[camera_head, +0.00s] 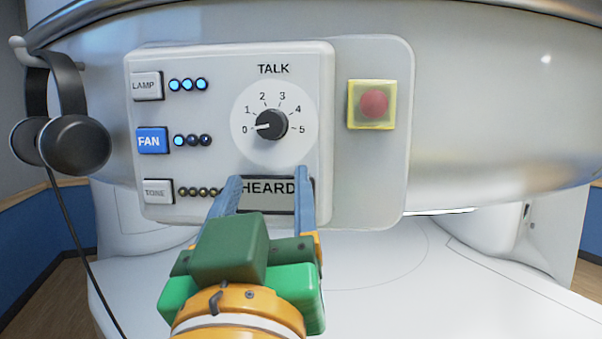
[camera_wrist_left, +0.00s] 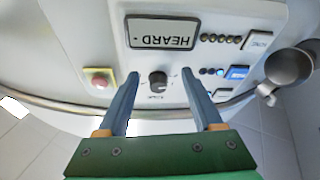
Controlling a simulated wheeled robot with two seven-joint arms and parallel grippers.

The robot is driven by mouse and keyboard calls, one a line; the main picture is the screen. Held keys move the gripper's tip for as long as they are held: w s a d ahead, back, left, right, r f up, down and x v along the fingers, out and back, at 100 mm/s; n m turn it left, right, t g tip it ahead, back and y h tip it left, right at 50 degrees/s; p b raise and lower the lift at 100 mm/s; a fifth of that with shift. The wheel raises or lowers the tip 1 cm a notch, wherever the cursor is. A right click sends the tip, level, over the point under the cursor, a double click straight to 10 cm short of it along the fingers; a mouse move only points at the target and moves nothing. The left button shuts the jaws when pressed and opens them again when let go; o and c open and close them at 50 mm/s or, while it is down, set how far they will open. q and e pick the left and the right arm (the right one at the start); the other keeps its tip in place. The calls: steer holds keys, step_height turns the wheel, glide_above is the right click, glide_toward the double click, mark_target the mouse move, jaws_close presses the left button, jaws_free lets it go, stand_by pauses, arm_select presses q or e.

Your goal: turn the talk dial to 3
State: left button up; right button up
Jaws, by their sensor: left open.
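The talk dial (camera_head: 271,125) is a dark knob on a round white plate, with numbers 0 to 5 around it. Its white pointer mark is toward 0. The dial also shows upside down in the left wrist view (camera_wrist_left: 158,80), between my fingers. My left gripper (camera_head: 271,180) has blue fingers spread open and empty. In the head view its fingertips are just below the dial, in front of the HEARD display (camera_head: 268,190), and cover part of it. I cannot tell how far the fingertips are from the panel. My right gripper is not in view.
The white panel (camera_head: 225,70) carries LAMP (camera_head: 147,86), FAN (camera_head: 152,140) and TONE (camera_head: 158,191) buttons with indicator lights on the left. A red button on a yellow base (camera_head: 372,104) is to the right. Headphones (camera_head: 72,142) hang at the far left. A white bed (camera_head: 390,290) lies below.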

mark_target(269, 126)
arm_select(q)
steer(key=shift+t, duration=0.5)
steer(key=w+r+p, duration=0.2)
steer(key=r+p, duration=0.3)
steer(key=shift+w+a+r, duration=0.2)
steer(key=shift+w+a, duration=0.05)
steer(key=shift+w, duration=0.15)
steer(key=shift+w+d+f, duration=0.1)
steer(key=shift+w+d, duration=0.05)
steer(key=shift+w, duration=0.15)
steer(key=shift+d+f, duration=0.1)
steer(key=shift+d, duration=0.25)
steer(key=shift+s+a, duration=0.1)
steer(key=shift+a, duration=0.05)
jaws_close()
